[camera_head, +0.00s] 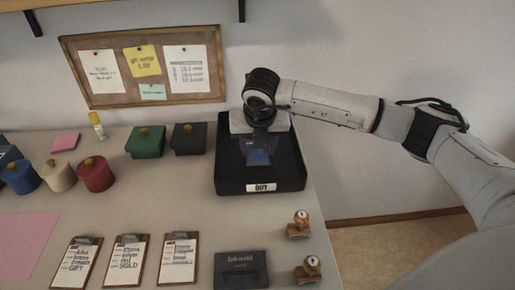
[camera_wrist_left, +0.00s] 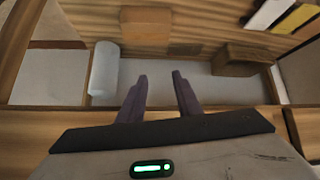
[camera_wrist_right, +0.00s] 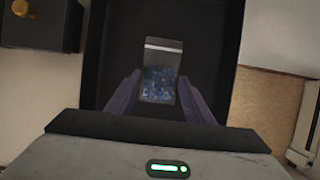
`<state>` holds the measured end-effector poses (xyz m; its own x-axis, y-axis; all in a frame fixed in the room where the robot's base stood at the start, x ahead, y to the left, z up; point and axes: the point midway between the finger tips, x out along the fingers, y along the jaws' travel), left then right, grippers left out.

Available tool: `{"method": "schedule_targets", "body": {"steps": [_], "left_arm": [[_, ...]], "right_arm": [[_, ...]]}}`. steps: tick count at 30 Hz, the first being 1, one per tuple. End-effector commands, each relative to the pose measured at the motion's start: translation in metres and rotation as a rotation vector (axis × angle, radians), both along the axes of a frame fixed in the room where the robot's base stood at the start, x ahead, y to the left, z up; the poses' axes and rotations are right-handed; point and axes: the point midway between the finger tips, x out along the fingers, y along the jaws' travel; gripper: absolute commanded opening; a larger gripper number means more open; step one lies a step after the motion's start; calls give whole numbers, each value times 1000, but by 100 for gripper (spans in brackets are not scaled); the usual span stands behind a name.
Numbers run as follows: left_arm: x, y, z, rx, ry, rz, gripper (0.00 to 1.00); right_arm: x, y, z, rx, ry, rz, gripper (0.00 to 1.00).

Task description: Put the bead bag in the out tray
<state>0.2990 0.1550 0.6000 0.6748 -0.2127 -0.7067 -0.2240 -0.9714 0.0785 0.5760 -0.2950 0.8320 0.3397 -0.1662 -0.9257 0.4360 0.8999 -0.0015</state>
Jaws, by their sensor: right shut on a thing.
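The bead bag (camera_wrist_right: 160,82) is a small clear bag of blue beads with a pale strip near its top. It is between the fingers of my right gripper (camera_wrist_right: 160,92), which is shut on it. The out tray (camera_head: 228,187) is black, with a white OUT label on its front. In the head view the right gripper (camera_head: 258,146) is above the tray, with the blue of the bag (camera_head: 258,157) below it. Whether the bag touches the tray floor is unclear. My left gripper (camera_wrist_left: 160,85) is open and empty in the left wrist view.
Green (camera_head: 146,142) and dark (camera_head: 188,138) lidded boxes stand left of the tray. Two stamps (camera_head: 298,224) and a dark tin (camera_head: 240,268) are in front. Clipboards (camera_head: 127,260) and round pots (camera_head: 95,174) lie further left. The left wrist view shows a wooden compartment (camera_wrist_left: 190,50).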

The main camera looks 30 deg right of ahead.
Motion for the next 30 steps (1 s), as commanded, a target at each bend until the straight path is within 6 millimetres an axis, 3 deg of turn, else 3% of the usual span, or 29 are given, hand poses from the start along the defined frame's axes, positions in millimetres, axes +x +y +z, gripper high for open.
{"method": "schedule_targets", "body": {"steps": [7, 8, 11, 22, 30], "left_arm": [[6, 0, 3, 0, -11, 0, 31], [6, 0, 3, -1, -13, 0, 31], [8, 0, 4, 0, -15, 0, 31], [7, 1, 3, 1, -13, 0, 31], [3, 1, 2, 1, -6, 0, 31]], "right_arm": [[0, 1, -8, 1, -1, 2, 23], [0, 0, -8, 0, 0, 1, 51], [0, 1, -8, 0, 0, 1, 66], [-1, 1, -2, 1, -3, 2, 66], [-17, 10, 43, 2, -5, 3, 66]]}}
